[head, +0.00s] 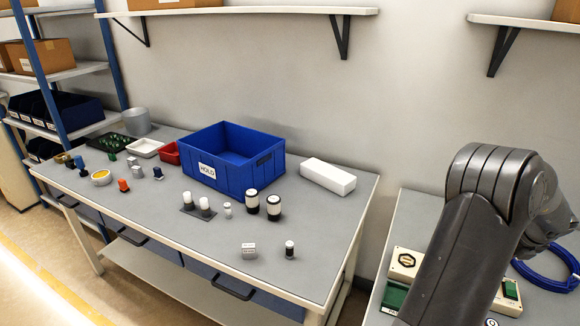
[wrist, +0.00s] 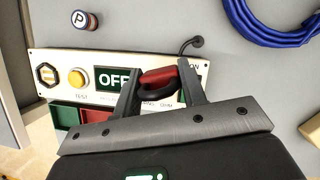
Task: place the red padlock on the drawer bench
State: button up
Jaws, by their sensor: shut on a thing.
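The red padlock (wrist: 158,77) shows in the wrist view with its dark shackle. It is between the two fingers of my gripper (wrist: 160,88), which is shut on it. The padlock is in front of a white test panel, and I cannot tell how far above the surface it is. In the head view my arm hides the gripper and the padlock. The drawer bench (head: 322,232) fills the left and middle of the head view, with a grey top and handled drawers below its front edge.
On the bench stand a blue HOLD crate (head: 213,177), a white box (head: 327,177), several bottles and small parts. Its front right part has bare room. The test panel (wrist: 72,68), a blue cable (wrist: 262,22) and a cap marked P (wrist: 84,21) are on the right-hand table.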

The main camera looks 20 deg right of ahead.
jog(key=w+a+n+g+y, duration=0.65)
jog(key=w+a+n, duration=1.85)
jog(key=w+n, duration=0.45)
jog(key=w+a+r+n+h, duration=0.1)
jog(key=w+a+n+h, duration=0.2)
jog(key=a+n, duration=0.55)
jog(key=w+a+r+n+h, duration=0.1)
jog(key=w+a+n+h, duration=0.2)
jog(key=a+n, duration=0.55)
jog(key=w+a+r+n+h, duration=0.1)
jog(key=w+a+n+h, duration=0.25)
jog(key=a+n, duration=0.55)
jog(key=n+t+y, duration=0.1)
jog(key=n+t, duration=0.4)
jog(key=n, duration=0.4)
send_over(218, 236)
jog(key=a, duration=0.1)
jog(key=shift+g, duration=0.25)
jog(key=f, duration=0.5)
jog(key=shift+s+a+f, duration=0.15)
jog(key=shift+s+f, duration=0.15)
jog(key=shift+f, duration=2.05)
jog(key=shift+f, duration=0.15)
